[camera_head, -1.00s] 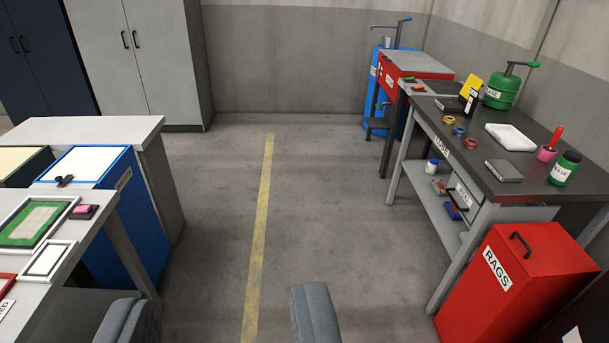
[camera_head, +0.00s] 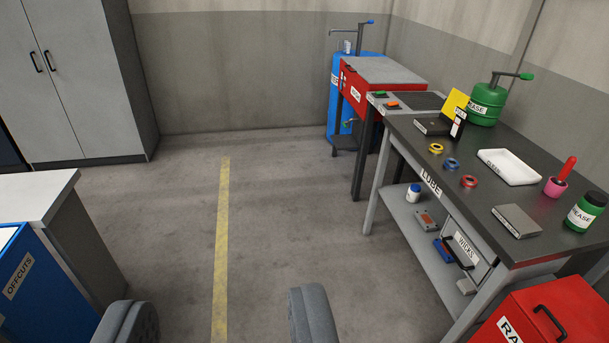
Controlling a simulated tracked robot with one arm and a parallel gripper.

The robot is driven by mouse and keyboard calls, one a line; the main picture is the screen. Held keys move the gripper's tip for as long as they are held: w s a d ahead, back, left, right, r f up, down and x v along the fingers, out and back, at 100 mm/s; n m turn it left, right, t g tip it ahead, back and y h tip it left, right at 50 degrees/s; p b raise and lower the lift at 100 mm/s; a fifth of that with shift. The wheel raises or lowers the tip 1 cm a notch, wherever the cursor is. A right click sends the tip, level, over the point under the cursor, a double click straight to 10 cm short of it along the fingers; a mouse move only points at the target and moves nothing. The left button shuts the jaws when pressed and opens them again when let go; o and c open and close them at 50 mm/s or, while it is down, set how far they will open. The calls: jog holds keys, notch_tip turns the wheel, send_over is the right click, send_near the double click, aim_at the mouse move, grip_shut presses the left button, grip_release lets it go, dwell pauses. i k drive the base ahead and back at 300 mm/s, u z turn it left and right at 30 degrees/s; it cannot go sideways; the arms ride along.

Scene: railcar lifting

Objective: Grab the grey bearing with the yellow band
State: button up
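The small ring with the yellow band (camera_head: 436,149) lies on the dark top of the lube bench (camera_head: 400,130), right of the middle. It looks like the yellow-banded bearing. A blue-banded ring (camera_head: 452,164) and a red-banded ring (camera_head: 469,181) lie in a row with it, nearer to me. My gripper (camera_head: 218,312) shows as two grey fingers at the bottom edge, wide apart with only floor between them. It is open and empty, well away from the bench, to the left of it and nearer to me.
A white tray (camera_head: 510,167), grey block (camera_head: 517,221), pink pot (camera_head: 555,188) and grease containers (camera_head: 587,211) stand on the bench. A red rags bin (camera_head: 560,322) is at lower right. The blue offcuts bin (camera_head: 25,290) is at left. The floor between is clear.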

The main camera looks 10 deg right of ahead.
aim_at(435, 147)
jog(key=z, duration=0.15)
jog(key=i, duration=1.3)
jog(key=z, duration=0.35)
jog(key=i, duration=1.95)
jog(key=z, duration=0.2)
